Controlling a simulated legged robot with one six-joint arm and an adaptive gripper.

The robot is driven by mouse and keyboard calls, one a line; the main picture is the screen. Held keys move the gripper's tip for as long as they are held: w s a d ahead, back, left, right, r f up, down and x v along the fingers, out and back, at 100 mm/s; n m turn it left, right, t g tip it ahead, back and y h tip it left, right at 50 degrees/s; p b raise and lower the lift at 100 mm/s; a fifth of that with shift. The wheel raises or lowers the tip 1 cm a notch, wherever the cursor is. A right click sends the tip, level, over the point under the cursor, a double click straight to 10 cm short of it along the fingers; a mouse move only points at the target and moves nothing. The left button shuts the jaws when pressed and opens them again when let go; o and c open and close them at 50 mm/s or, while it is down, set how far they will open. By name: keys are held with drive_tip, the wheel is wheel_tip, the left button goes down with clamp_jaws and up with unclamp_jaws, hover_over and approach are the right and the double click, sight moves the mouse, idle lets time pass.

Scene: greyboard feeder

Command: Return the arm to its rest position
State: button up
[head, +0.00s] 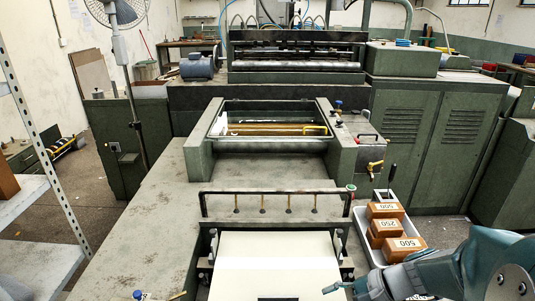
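My arm comes in from the lower right in the head view, in teal and grey. My gripper (345,287) is at its left end, low in the picture beside the right edge of a stack of pale board (275,262). Its fingers are small and dark and partly cut by the bottom edge, so whether they are open or shut is unclear. I see nothing held in it, but its underside is hidden.
A black rail (275,192) stands behind the board stack. The green machine (410,135) fills the back. A shelf rack (40,220) is at left.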

drive_tip(key=s+d+r+n+t+h, duration=0.1)
drive_tip(key=s+r+n+t+h, duration=0.2)
drive_tip(key=s+r+n+h, duration=0.6)
wheel_tip(320, 180, up, 3)
drive_tip(key=shift+s+f+n+t+h, duration=0.2)
drive_tip(key=shift+n+t+h, duration=0.15)
drive_tip(key=shift+n, duration=0.45)
drive_tip(key=shift+d, duration=0.1)
